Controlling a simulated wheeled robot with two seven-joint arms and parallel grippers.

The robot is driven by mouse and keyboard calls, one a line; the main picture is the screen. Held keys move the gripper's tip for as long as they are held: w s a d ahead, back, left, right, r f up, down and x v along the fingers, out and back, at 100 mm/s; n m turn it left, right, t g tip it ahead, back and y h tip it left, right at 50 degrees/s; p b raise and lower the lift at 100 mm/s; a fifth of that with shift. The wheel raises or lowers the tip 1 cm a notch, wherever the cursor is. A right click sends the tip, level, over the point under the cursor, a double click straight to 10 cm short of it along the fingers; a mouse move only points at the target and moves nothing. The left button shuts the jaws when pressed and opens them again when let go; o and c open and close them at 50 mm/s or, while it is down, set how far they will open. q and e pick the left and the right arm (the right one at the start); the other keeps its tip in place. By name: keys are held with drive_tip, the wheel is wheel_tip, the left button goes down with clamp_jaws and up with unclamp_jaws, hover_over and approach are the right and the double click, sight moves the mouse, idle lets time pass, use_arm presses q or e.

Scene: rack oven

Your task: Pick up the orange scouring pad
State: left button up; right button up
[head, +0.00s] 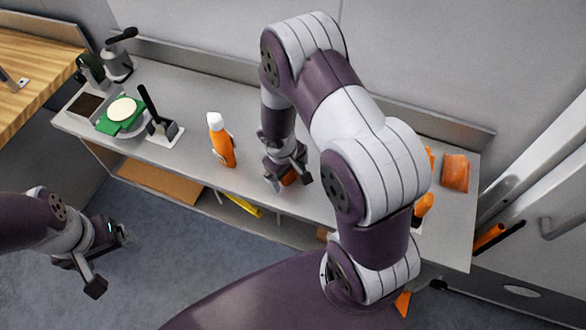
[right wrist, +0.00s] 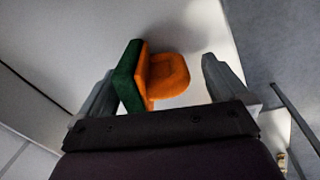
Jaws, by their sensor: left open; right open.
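The orange scouring pad (right wrist: 165,75), an orange block with a rounded knob and a dark green layer on one side, sits on the counter between the open fingers of my right gripper (right wrist: 158,68) in the right wrist view. The green side is close to the left finger, and I cannot tell whether they touch. There is a wider gap to the right finger. In the head view only a bit of orange (head: 289,179) shows at my right gripper (head: 287,178); the fingers hide the rest. My left gripper (head: 110,262) is open and empty over the floor, apart from the counter.
The grey counter (head: 320,205) holds an orange spray bottle (head: 223,145) left of my right gripper. A black-handled tool (head: 160,125) and a green item with a pale disc (head: 122,114) stand further left. An orange cloth-like square (head: 455,172) lies at the right end. A wall rises behind.

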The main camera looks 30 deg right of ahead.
drive_tip(key=shift+f, duration=0.15)
drive_tip(key=c, duration=1.2)
drive_tip(key=shift+o, duration=0.2)
wheel_tip(320, 180, up, 4)
drive_tip(key=shift+w+r, duration=0.1)
drive_tip(key=shift+r, duration=0.1)
drive_tip(key=s+a+r, duration=0.1)
drive_tip(key=s+r, duration=0.2)
drive_tip(key=s, duration=0.3)
drive_tip(key=s+r+b, duration=0.1)
drive_tip(key=s+r, duration=0.2)
drive_tip(key=s, duration=0.2)
drive_tip(key=shift+s+a+r, duration=0.35)
